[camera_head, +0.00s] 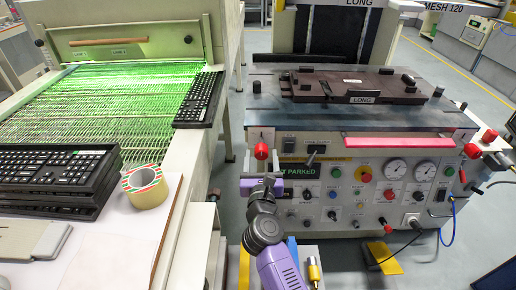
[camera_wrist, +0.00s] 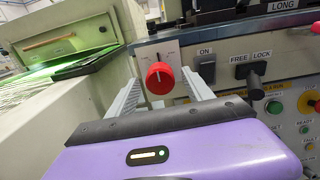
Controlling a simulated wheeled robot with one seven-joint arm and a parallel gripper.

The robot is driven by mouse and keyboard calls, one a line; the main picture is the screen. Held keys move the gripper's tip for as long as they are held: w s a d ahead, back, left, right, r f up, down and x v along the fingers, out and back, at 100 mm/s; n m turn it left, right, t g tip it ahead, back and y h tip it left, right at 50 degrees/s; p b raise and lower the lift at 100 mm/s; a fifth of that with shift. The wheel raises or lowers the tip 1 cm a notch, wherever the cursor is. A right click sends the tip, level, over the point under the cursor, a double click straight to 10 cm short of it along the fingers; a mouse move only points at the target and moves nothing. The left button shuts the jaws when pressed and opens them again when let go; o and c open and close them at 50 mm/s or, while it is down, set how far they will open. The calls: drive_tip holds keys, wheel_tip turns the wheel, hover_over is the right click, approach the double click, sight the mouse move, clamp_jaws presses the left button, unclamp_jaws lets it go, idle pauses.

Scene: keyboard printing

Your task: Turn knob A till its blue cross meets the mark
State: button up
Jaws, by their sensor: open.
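A red knob (camera_wrist: 160,79) sits on a white dial plate (camera_wrist: 155,52) with small dark marks above it. It also shows in the head view as a red knob (camera_head: 262,151) on the machine's left front. I cannot read a letter A or make out a blue cross at this size. My purple gripper (camera_wrist: 160,72) is open, with one grey finger to the left of the knob and one to the right. Gaps show on both sides of the knob; I cannot tell how deep the fingers reach. In the head view my gripper (camera_head: 262,178) is just below the knob.
Right of the knob are an ON switch (camera_wrist: 206,66) and a black FREE/LOCK lever (camera_wrist: 255,80). A green button (camera_wrist: 274,107) is lower. The printing machine's top plate (camera_head: 270,112) overhangs the panel.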

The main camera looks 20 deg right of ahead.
sight(261, 147)
drive_tip(key=shift+b+x, duration=0.4)
drive_tip(key=shift+x, duration=2.15)
clamp_jaws()
